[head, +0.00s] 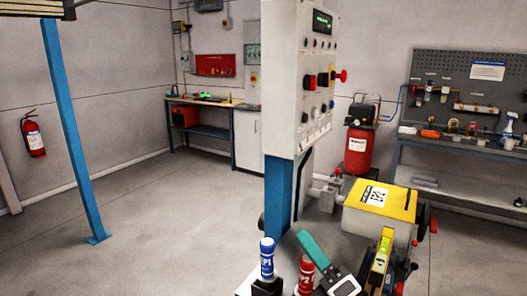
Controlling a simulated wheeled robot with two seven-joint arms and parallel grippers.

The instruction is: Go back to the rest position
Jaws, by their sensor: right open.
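My right gripper is open. It is low in the head view and hard to tell apart from the things crowded there, so its fingertips are not clear. My left gripper is not in view. At the bottom middle stand a blue marker-like bottle labelled P1 (267,258) and a red one labelled P2 (306,272). A teal-handled tool (313,246) with a dark end and pale face lies tilted right of them. A yellow level-like tool (381,258) stands tilted further right. The picture does not show whether the right gripper touches any of these.
A pale control panel (315,80) on a blue post (279,195) stands close ahead. A yellow-topped box (385,200) is to its right. A blue column (72,135) stands at left. A workbench (470,150) is at right. The floor at left is open.

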